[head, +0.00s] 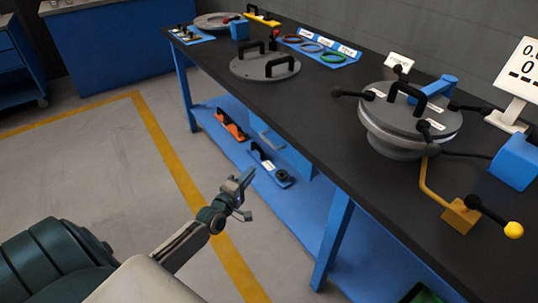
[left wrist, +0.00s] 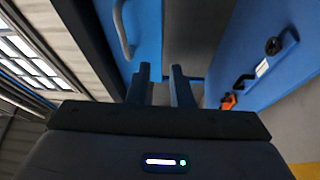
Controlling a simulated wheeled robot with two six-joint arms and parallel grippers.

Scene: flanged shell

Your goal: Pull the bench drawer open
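The bench drawer (head: 292,157) is a blue front under the black-topped bench, with a pale grey bar handle (head: 265,138). It looks shut, though its edges are partly hidden by the bench top. In the left wrist view the blue drawer front (left wrist: 145,32) fills the upper left, and its curved grey handle (left wrist: 121,30) shows ahead and left of the fingers. My left gripper (head: 240,187) is in front of the bench, apart from the handle. Its two dark fingers (left wrist: 164,85) stand apart with nothing between them. My right gripper is not in view.
The bench's blue lower shelf (head: 215,124) holds an orange-handled part (head: 232,125) and a black-handled part (head: 262,157). A blue bench leg (head: 333,238) stands right of my gripper. The flanged shell (head: 408,125) sits on the bench top. The floor by the yellow line is clear.

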